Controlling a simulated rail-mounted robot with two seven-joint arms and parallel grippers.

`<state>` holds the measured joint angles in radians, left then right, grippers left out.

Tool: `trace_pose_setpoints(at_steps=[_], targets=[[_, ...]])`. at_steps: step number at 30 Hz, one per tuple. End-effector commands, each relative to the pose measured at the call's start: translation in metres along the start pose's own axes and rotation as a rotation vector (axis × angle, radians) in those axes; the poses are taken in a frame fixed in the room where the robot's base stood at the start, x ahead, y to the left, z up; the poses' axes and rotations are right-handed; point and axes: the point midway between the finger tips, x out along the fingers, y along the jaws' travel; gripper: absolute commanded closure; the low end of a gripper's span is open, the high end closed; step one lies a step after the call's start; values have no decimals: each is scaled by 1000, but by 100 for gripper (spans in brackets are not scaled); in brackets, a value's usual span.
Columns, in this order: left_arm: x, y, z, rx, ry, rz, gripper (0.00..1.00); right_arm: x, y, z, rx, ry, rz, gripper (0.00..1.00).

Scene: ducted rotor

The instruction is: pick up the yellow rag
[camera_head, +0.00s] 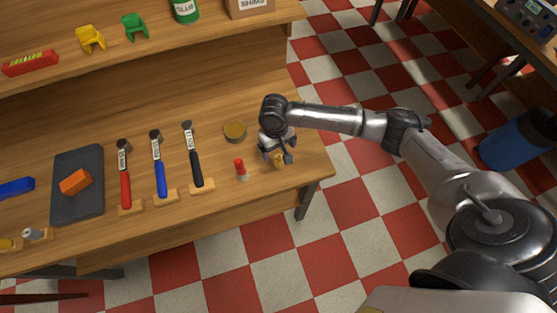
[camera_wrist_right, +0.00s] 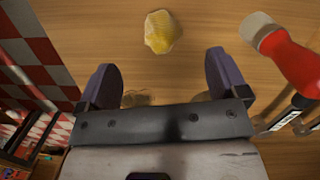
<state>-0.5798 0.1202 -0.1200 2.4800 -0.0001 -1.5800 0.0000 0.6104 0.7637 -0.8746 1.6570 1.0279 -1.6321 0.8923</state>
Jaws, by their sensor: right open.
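The yellow rag (camera_wrist_right: 162,31) is a small crumpled piece lying on the wooden bench. In the right wrist view it sits at the top middle, beyond and between the two fingertips. In the head view the rag (camera_head: 279,160) shows near the bench's right end, partly hidden by my right gripper (camera_head: 276,155). My right gripper (camera_wrist_right: 164,75) is open and empty, with the rag apart from its fingers. My left gripper is not in view.
Several hammers lie further left, beside a dark tray (camera_head: 63,208) with an orange block. The bench's front right corner (camera_head: 325,172) is close.

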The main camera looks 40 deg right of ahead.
Motion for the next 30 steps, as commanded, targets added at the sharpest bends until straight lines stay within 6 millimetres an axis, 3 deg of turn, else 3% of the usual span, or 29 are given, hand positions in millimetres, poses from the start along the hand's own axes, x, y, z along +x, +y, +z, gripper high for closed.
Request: trace_pose_setpoints(at_steps=[8, 19, 30], targets=[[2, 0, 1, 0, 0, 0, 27, 16, 0, 0, 0, 1, 0, 8], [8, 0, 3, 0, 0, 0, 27, 59, -1, -2, -2, 0, 0, 8], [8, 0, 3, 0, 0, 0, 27, 66, -1, -2, -2, 2, 0, 8]])
